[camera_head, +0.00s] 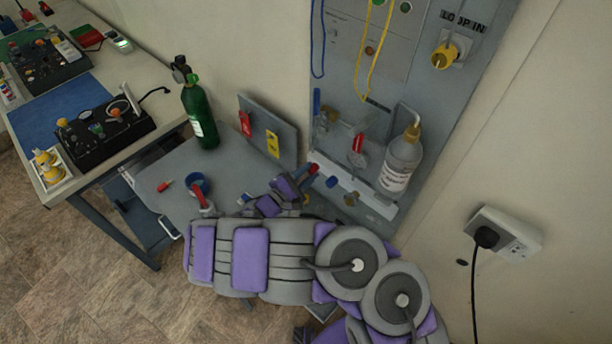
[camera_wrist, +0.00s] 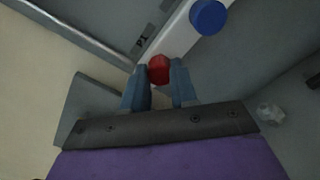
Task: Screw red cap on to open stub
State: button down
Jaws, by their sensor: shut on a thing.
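The red cap (camera_wrist: 159,69) sits between the fingertips of my gripper (camera_wrist: 161,78) in the wrist view. My gripper is shut on it. In the head view the red cap (camera_head: 313,169) shows at the end of my gripper (camera_head: 304,177), by the white rail (camera_head: 350,187) on the wall panel. The open stub is not seen; the cap and fingers cover that part of the rail. I cannot tell whether the cap touches a stub. A blue cap (camera_wrist: 208,17) is on the rail just beyond, to the right; it also shows in the head view (camera_head: 331,182).
A green cylinder (camera_head: 199,118) stands on the grey table (camera_head: 165,165), with a blue cup (camera_head: 197,184) nearby. A clear bottle (camera_head: 402,160) hangs on the panel right of my gripper. Yellow and blue cords hang above. A socket (camera_head: 503,232) is at right.

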jog(key=shift+f+m+b, duration=0.15)
jog(key=shift+m+b, duration=0.55)
jog(key=shift+b, duration=0.1)
jog(key=shift+m, duration=0.4)
jog(key=shift+b, duration=0.3)
jog(key=shift+m+b, duration=0.5)
jog(key=shift+b, duration=0.45)
jog(key=shift+m+b, duration=0.8)
jog(key=shift+b, duration=0.45)
jog(key=shift+m, duration=0.4)
